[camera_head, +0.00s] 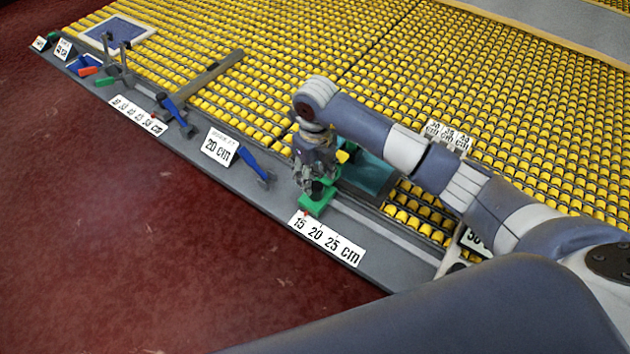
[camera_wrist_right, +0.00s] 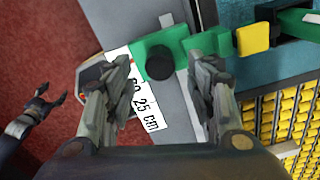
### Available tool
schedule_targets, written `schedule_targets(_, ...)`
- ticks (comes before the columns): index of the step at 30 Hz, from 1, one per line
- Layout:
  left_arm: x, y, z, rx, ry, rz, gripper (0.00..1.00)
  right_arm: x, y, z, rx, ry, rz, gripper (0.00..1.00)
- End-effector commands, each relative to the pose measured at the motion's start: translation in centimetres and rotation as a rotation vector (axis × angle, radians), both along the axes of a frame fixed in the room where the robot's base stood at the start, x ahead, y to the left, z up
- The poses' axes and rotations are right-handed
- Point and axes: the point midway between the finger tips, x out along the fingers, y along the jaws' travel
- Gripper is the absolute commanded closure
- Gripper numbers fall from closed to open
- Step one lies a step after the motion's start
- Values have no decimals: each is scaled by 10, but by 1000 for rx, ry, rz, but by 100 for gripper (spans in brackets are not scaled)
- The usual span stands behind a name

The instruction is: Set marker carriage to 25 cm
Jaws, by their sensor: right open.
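The marker carriage is a green block (camera_head: 316,202) with a dark round knob, at the end of its rail nearest the "15" on the white scale label (camera_head: 327,239) reading "15 20 25 cm". In the right wrist view the green carriage (camera_wrist_right: 190,46) and its black knob (camera_wrist_right: 160,62) lie just beyond my fingertips. My right gripper (camera_head: 316,180) is over the carriage, its open fingers (camera_wrist_right: 165,78) apart on either side of the knob, not visibly closed on it. The label's "15" is hidden in the wrist view. My left gripper (camera_wrist_right: 45,103) shows at the left there, open and empty.
A yellow block (camera_wrist_right: 253,39) sits on the carriage's arm. A teal panel (camera_head: 368,176) lies behind. Left along the grey ledge are a "20 cm" sign (camera_head: 219,146), blue-handled tools (camera_head: 254,165) and another scale label (camera_head: 138,116). Yellow rollers fill the bed behind; red floor is clear.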

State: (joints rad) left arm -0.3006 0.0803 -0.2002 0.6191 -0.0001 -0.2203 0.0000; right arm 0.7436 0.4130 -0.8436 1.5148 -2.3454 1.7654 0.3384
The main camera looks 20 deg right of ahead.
Motion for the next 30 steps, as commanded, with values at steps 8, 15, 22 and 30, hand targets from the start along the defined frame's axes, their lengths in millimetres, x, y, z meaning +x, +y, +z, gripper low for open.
schedule_targets(8,0,0,11,0,0,0,32,0,0,-40,1,2,-2,49)
schedule_targets(15,0,0,12,0,0,0,32,0,1,-49,2,-1,1,49)
schedule_targets(22,0,0,12,0,0,0,32,0,1,-48,2,-1,1,65)
schedule_targets(30,1,0,12,0,-1,0,32,0,0,-48,2,-1,0,100)
